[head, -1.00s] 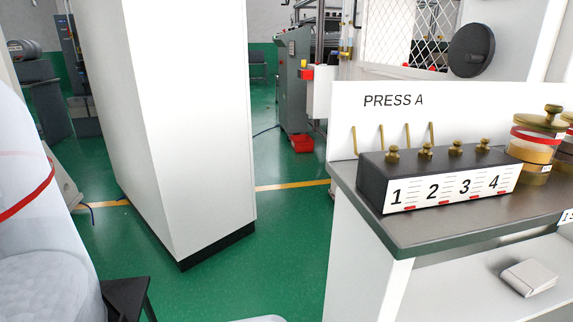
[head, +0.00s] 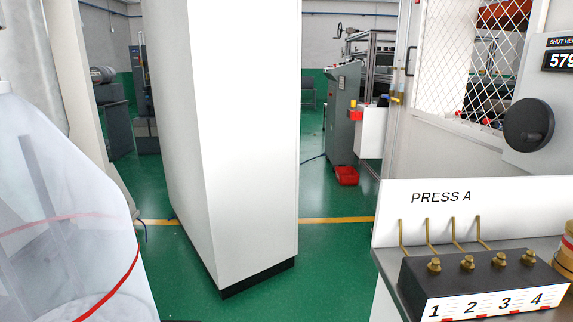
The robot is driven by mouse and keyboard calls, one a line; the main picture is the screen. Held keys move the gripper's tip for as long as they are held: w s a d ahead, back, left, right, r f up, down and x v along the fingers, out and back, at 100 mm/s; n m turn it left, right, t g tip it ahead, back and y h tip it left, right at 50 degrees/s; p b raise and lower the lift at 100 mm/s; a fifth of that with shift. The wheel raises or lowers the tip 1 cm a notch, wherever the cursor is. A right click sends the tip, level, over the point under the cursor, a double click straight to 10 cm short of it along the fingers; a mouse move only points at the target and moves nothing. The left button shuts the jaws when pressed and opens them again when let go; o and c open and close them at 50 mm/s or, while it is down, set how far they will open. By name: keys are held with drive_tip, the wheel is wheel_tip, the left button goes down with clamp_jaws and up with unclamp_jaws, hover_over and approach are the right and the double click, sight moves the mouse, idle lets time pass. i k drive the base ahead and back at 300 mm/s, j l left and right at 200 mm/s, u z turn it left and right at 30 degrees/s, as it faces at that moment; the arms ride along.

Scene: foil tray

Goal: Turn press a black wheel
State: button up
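The black wheel (head: 529,125) is a round disc mounted on a light grey panel at the right of the head view. A small knob shows on its face. Above it is a dark display (head: 560,55) reading "SHUT HE..." and "579", cut off by the right edge. A white board marked "PRESS A" (head: 441,197) stands below and left of the wheel. My gripper is not in view.
A bench at lower right carries a black block (head: 478,281) with brass knobs numbered 1 to 4. A tall white cabinet (head: 245,150) stands mid-view. A translucent bag-like shape (head: 70,215) fills the lower left. Green floor (head: 335,262) is free between cabinet and bench.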

sight(528, 127)
drive_tip(key=i+j+u, duration=0.3)
drive_tip(key=i+u, duration=0.35)
drive_tip(key=i, duration=0.15)
